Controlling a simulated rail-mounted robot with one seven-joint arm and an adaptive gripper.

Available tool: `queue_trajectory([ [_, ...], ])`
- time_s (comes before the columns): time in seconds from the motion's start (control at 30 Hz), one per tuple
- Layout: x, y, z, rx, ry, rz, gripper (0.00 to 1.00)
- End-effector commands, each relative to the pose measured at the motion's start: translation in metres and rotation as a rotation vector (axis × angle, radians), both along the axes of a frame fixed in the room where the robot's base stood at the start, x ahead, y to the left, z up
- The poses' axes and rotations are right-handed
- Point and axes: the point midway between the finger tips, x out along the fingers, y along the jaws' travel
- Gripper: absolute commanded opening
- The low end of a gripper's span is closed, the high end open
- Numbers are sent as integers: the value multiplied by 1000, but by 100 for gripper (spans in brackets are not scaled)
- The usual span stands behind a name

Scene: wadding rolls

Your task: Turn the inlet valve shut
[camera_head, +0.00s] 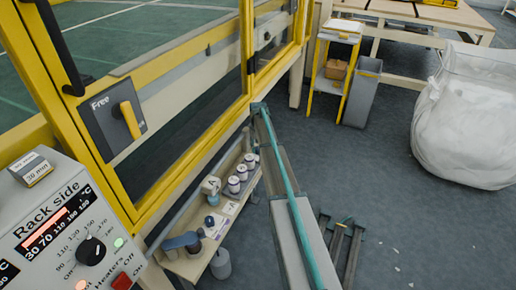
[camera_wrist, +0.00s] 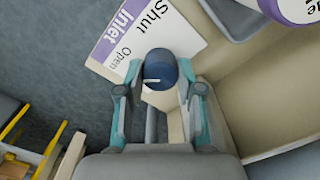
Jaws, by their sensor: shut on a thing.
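In the wrist view, the inlet valve shows as a round dark blue knob (camera_wrist: 160,68) with a small pale mark on its near side. A white label (camera_wrist: 140,35) with a purple "Inlet" band and the words "Shut" and "Open" lies just beyond it. My gripper (camera_wrist: 160,95) has its grey and teal fingers on both sides of the knob and is shut on it. Which word the knob points to is not clear. In the head view I cannot make out my fingertips.
A low wooden shelf (camera_head: 185,265) holds several white pots (camera_head: 238,178) beside the yellow-framed machine (camera_head: 190,150). A control box (camera_head: 70,235) stands at the left. A large white bag (camera_head: 468,120) is at the right. Grey floor between is mostly free.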

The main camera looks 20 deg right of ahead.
Motion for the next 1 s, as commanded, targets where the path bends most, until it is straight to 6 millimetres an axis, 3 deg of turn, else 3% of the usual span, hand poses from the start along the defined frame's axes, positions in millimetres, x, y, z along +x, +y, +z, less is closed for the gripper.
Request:
queue_trajectory([
  [0.43, 0, 0, 3, 0, 0, -133, 1],
  [1.0, 0, 0, 3, 0, 0, -645, 1],
])
